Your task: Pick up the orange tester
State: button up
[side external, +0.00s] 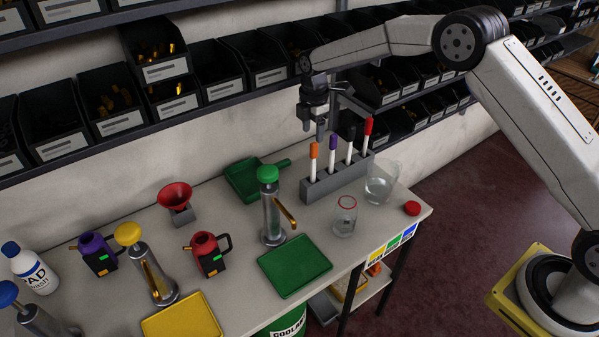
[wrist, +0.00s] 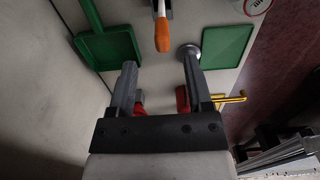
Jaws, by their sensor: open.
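The orange tester (side external: 313,153) stands upright at the left end of a grey rack (side external: 322,190), its orange cap up and its white stem in the rack. My gripper (side external: 313,131) is open and empty, pointing down just above the orange cap in the side view. In the wrist view the orange cap (wrist: 162,36) lies beyond the tips of my open gripper (wrist: 159,63), roughly centred between the two fingers. No contact shows. Purple (side external: 333,142), black (side external: 350,132) and red (side external: 368,126) testers stand in the same rack to the right.
A green-topped dispenser (side external: 271,205), green dustpan (side external: 245,182) and green tray (side external: 294,266) are nearby. Shelved bins (side external: 257,75) line the wall behind.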

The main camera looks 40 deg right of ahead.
aim_at(314, 143)
jog(key=shift+f, duration=1.1)
jog(key=shift+f, duration=0.1)
jog(key=shift+s+d+f, duration=0.15)
jog(key=shift+f, duration=2.35)
grip_shut()
